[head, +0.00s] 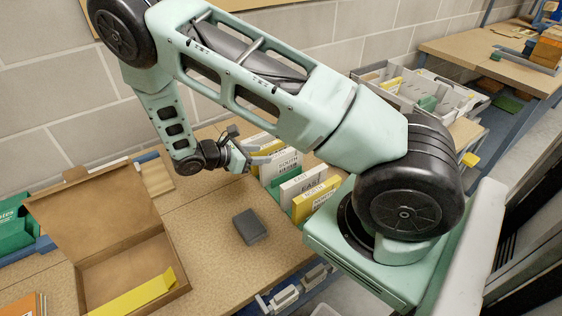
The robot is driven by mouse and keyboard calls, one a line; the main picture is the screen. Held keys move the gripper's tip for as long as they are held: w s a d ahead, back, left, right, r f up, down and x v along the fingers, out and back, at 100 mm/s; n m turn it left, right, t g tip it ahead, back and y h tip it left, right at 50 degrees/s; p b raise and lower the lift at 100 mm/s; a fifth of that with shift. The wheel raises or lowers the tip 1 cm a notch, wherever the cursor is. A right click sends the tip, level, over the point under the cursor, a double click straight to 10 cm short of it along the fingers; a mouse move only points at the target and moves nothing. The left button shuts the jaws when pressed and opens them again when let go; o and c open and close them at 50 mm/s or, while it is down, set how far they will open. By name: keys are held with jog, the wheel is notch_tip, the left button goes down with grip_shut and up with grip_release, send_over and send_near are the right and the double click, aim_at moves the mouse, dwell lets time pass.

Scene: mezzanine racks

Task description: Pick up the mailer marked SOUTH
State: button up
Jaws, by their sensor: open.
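Several upright mailers stand in a row on the bench, right of centre in the head view. They include a white mailer (283,162) with lettering that may read SOUTH or NORTH, a white one in front that seems to read EAST (301,184), and a yellow one that seems to read NORTH (317,200). Another yellow-edged mailer (263,141) is at the back. The print is too small to be sure. My gripper (251,158) is open and empty, just left of the back mailers. Whether it touches them cannot be told.
An open cardboard box (118,262) with a yellow item (134,298) stands at left. A dark grey block (249,226) lies on the bench (208,240). Green dividers stand between the mailers. Grey bins (436,98) stand behind my arm. Bare bench lies between box and block.

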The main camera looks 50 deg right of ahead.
aim_at(280, 154)
jog(key=p+x, duration=0.3)
jog(key=x, duration=0.5)
jog(key=shift+w+d+f, duration=0.1)
jog(key=shift+d+f, duration=0.05)
jog(key=shift+f, duration=0.15)
grip_shut()
